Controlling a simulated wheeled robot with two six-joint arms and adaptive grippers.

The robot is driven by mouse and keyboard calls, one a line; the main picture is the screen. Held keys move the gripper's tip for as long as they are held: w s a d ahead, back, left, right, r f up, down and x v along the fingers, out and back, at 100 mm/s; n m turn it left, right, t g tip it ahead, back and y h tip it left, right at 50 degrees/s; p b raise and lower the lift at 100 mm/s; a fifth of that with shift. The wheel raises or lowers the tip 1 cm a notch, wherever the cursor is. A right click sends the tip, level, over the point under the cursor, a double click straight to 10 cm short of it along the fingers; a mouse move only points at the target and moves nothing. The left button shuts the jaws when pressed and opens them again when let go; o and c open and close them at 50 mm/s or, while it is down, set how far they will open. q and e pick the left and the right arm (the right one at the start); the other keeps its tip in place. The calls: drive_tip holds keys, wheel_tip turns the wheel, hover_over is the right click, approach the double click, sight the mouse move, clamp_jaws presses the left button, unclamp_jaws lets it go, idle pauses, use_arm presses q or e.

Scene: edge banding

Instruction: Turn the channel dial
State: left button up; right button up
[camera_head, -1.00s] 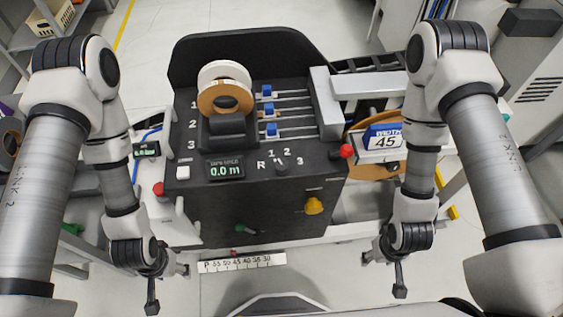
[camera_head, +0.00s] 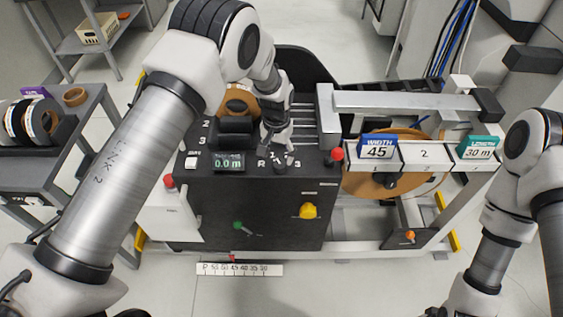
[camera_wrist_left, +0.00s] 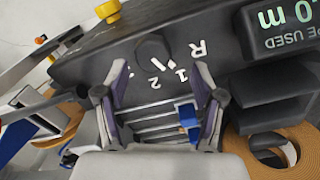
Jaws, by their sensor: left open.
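The channel dial (camera_wrist_left: 153,49) is a dark round knob on the sloped black panel, with white marks R, 1, 2 and 3 around it. In the left wrist view it sits just beyond my fingertips. Which mark it points to is not clear. In the head view my left gripper mostly hides it. My left gripper (camera_head: 276,156) reaches down over the panel beside the dial marks. Its fingers (camera_wrist_left: 161,68) are apart in the left wrist view, with nothing between them. My right gripper (camera_head: 437,311) is partly in view at the bottom edge, away from the panel.
Slotted rails with a blue slider (camera_wrist_left: 188,115) lie behind the dial. WIDTH 45 (camera_head: 377,148) and LENGTH (camera_head: 479,148) signs stand right. A grey cart (camera_head: 75,165) stands left.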

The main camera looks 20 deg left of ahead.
sight(279, 164)
use_arm(q)
drive_tip(key=f, duration=0.1)
drive_tip(key=d+f, duration=0.1)
drive_tip(key=shift+s+d+f+p, duration=0.15)
drive_tip(key=shift+s+f+p, duration=0.15)
drive_tip(key=shift+s+f, duration=0.1)
drive_tip(key=shift+w+a+f, duration=0.3)
drive_tip(key=shift+f, duration=0.1)
drive_tip(key=shift+s+d+r, duration=0.1)
drive_tip(key=c, duration=1.1)
use_arm(e)
drive_tip(key=shift+s+d+r, duration=0.2)
drive_tip(key=shift+d+r, duration=0.15)
drive_tip(key=shift+r, duration=0.1)
